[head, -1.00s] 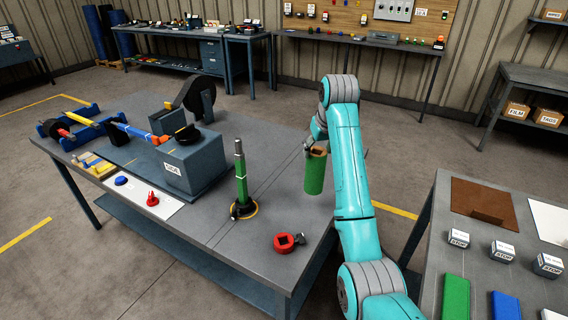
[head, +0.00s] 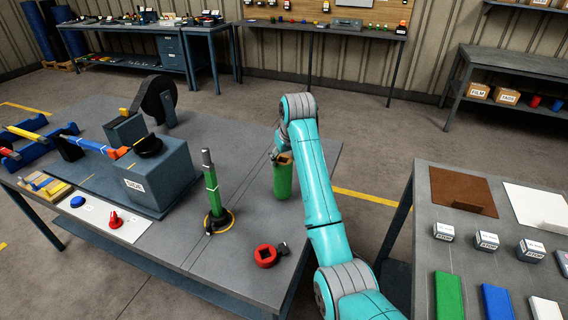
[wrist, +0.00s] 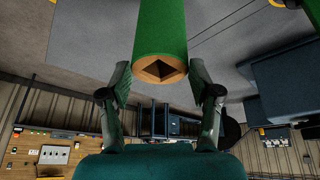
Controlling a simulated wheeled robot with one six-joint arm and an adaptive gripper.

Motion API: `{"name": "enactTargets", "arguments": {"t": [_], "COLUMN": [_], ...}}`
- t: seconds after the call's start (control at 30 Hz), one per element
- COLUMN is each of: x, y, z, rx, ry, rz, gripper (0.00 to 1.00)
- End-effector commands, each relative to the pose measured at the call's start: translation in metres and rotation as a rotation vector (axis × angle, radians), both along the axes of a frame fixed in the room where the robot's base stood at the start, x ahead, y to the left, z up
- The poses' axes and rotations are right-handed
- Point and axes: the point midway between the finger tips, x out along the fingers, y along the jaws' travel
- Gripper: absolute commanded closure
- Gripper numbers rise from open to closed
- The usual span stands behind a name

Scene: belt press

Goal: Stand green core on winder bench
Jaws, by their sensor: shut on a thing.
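The green core (head: 283,180) is a green cylinder with a brown end and a dark square hole. It is upright, over the right part of the grey winder bench (head: 240,160). I cannot tell whether its base touches the bench top. My gripper (head: 280,156) is shut on its upper part. In the wrist view my gripper (wrist: 158,88) has one finger on each side of the green core (wrist: 160,35). A post with a green sleeve (head: 211,190) stands on the bench to the left of the core.
A red ring-shaped part (head: 267,256) lies on the bench near its front edge. The winder block (head: 160,175) stands at the left. A side table (head: 450,240) with several boxes and coloured pads stands at the right.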

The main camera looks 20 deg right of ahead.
Motion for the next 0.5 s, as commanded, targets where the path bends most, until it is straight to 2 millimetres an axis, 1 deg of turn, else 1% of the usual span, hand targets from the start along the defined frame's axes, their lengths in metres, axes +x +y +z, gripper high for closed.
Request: {"name": "enactTargets", "arguments": {"t": [0.03, 0.17, 0.43, 0.47, 0.5], "x": [-0.001, 0.000, 0.000, 0.000, 0.000], "y": [0.000, 0.000, 0.000, 0.000, 0.000], "z": [-0.009, -0.022, -0.024, -0.025, -0.025], "rx": [0.000, 0.000, 0.000, 0.000, 0.000], "ry": [0.003, 0.001, 0.000, 0.001, 0.001], "rz": [0.000, 0.000, 0.000, 0.000, 0.000], "gripper": [0.86, 0.86, 0.86, 0.35, 0.25]}}
